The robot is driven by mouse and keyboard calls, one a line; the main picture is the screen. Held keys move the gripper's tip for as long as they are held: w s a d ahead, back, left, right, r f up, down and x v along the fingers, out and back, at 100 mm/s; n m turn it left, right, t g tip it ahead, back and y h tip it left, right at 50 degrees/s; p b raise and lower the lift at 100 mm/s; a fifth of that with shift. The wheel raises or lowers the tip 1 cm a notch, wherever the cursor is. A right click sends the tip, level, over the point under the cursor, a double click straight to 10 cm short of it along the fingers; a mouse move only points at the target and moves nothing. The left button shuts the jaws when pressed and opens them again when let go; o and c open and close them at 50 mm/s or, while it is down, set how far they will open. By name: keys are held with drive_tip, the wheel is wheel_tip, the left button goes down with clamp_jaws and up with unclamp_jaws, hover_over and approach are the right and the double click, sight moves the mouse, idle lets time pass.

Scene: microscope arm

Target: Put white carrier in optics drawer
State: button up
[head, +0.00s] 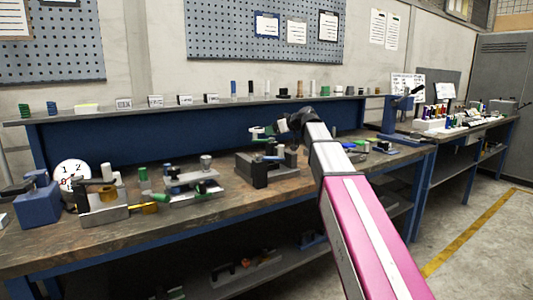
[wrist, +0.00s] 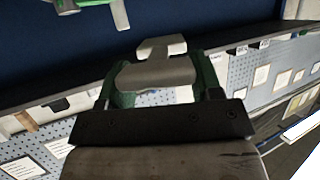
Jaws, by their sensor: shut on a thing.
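My gripper (wrist: 160,75) has green fingers closed around a pale white-grey piece (wrist: 155,74), which I take to be the white carrier. A wider, whiter end of the piece sticks out past the fingertips. In the head view my gripper (head: 268,131) is held in the air above the middle of the bench, in front of the blue back panel. I cannot make out which thing is the optics drawer.
A dark block-like fixture (head: 262,172) stands on the bench (head: 150,228) below my gripper. Grey stands (head: 192,188) and a round dial (head: 72,175) are to the left. A shelf (head: 175,107) with small items runs behind. A green-and-white part (wrist: 92,6) shows at the wrist view's top edge.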

wheel_tip(320, 180, down, 9)
drive_tip(key=shift+f, duration=0.15)
idle(0.4)
drive_tip(key=shift+f, duration=0.65)
drive_tip(key=o, duration=1)
drive_tip(key=shift+c, duration=0.2)
drive_tip(key=shift+r, duration=0.15)
